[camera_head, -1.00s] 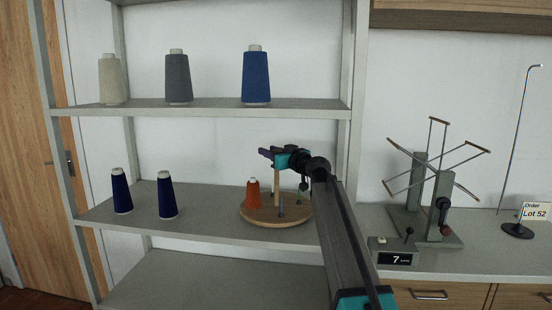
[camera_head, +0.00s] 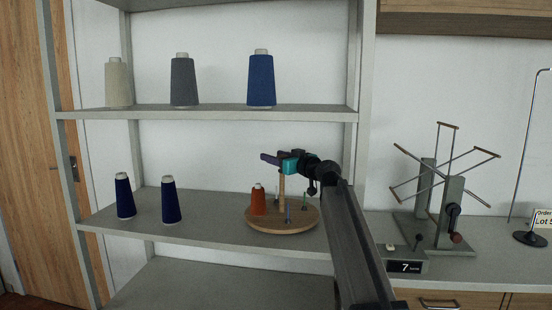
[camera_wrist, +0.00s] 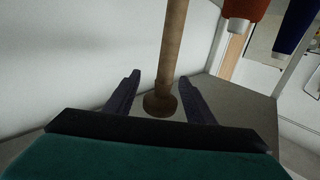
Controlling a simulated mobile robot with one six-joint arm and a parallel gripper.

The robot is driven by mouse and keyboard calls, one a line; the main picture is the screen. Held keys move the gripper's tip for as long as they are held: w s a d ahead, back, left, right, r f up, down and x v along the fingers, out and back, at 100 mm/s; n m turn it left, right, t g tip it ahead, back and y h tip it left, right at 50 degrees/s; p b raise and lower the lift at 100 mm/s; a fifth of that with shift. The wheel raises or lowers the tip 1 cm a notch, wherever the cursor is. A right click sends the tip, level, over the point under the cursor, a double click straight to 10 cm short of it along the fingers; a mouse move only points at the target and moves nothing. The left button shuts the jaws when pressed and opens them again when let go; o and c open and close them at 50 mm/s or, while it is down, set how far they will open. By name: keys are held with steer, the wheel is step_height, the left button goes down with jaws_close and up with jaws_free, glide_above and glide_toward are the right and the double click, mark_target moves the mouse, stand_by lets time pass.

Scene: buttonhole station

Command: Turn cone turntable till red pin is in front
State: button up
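The cone turntable (camera_head: 296,227) is a round wooden disc on the middle shelf, with a wooden centre post (camera_head: 282,189). An orange cone (camera_head: 258,201) stands on its left side. A blue pin (camera_head: 289,214) is at its front and a green pin (camera_head: 304,202) at its right. No red pin shows in either view. My gripper (camera_head: 268,158) is at the top of the post. In the wrist view my gripper (camera_wrist: 159,79) is open, with the post (camera_wrist: 172,45) between its two dark fingers and a gap on each side. The orange cone (camera_wrist: 246,9) shows there upside down.
Two dark blue cones (camera_head: 125,197) (camera_head: 171,201) stand left on the same shelf. Beige (camera_head: 118,84), grey (camera_head: 184,82) and blue (camera_head: 261,80) cones stand on the shelf above. A winder (camera_head: 428,202) stands on the counter at right. The shelf's front is free left of the turntable.

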steer(key=shift+r, duration=0.15)
steer(key=s+d+r, duration=0.2)
steer(key=s, duration=0.5)
steer(key=s+d+r, duration=0.2)
steer(key=s, duration=0.6)
steer(key=shift+s+r, duration=0.2)
steer(key=shift+r, duration=0.15)
stand_by(0.5)
steer(key=shift+d, duration=0.1)
steer(key=shift+c, duration=0.4)
